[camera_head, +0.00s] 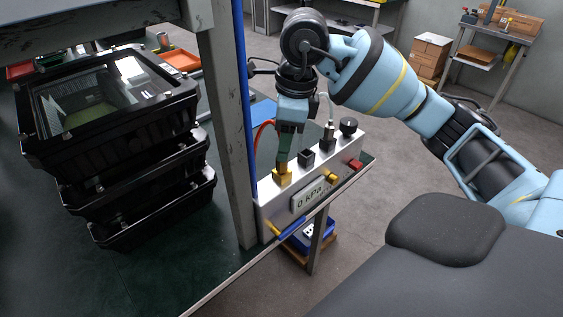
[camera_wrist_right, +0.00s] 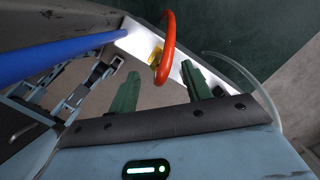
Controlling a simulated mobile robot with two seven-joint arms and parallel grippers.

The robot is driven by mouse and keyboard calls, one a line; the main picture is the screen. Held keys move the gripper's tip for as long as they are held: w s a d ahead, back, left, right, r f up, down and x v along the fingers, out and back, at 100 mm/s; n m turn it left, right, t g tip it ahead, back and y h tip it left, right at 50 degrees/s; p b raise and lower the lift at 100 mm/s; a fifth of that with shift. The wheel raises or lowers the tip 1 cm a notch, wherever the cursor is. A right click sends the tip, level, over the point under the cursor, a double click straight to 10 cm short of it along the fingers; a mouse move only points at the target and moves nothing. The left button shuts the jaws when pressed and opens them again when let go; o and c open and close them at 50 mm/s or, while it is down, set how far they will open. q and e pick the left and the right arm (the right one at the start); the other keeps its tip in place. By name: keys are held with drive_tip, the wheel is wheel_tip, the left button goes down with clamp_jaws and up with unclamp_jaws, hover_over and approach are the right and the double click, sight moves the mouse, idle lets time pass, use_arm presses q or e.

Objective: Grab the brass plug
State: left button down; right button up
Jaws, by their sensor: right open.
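A brass-yellow plug (camera_head: 283,177) sits on the top left of a white test box (camera_head: 268,200) at the table edge. My right gripper (camera_head: 283,163) points down from above it, with its tips close over it; whether they touch it I cannot tell. In the right wrist view the two green fingers of the right gripper (camera_wrist_right: 160,72) are apart. A yellow piece (camera_wrist_right: 152,56) shows between and beyond them, partly hidden by a red-orange hose (camera_wrist_right: 168,45). My left gripper is not in view.
A grey post (camera_head: 226,120) stands just left of the box. A blue bin (camera_head: 315,236) is below.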

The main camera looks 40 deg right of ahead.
sight(282, 165)
drive_tip(key=f, duration=0.4)
drive_tip(key=shift+a, duration=0.25)
drive_tip(key=shift+w+a+f, duration=0.1)
drive_tip(key=shift+w+f, duration=0.05)
drive_tip(key=shift+f, duration=0.45)
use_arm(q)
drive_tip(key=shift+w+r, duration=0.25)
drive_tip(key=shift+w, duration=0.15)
use_arm(e)
drive_tip(key=shift+c, duration=0.3)
clamp_jaws()
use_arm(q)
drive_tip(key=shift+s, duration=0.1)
use_arm(e)
drive_tip(key=shift+r, duration=0.15)
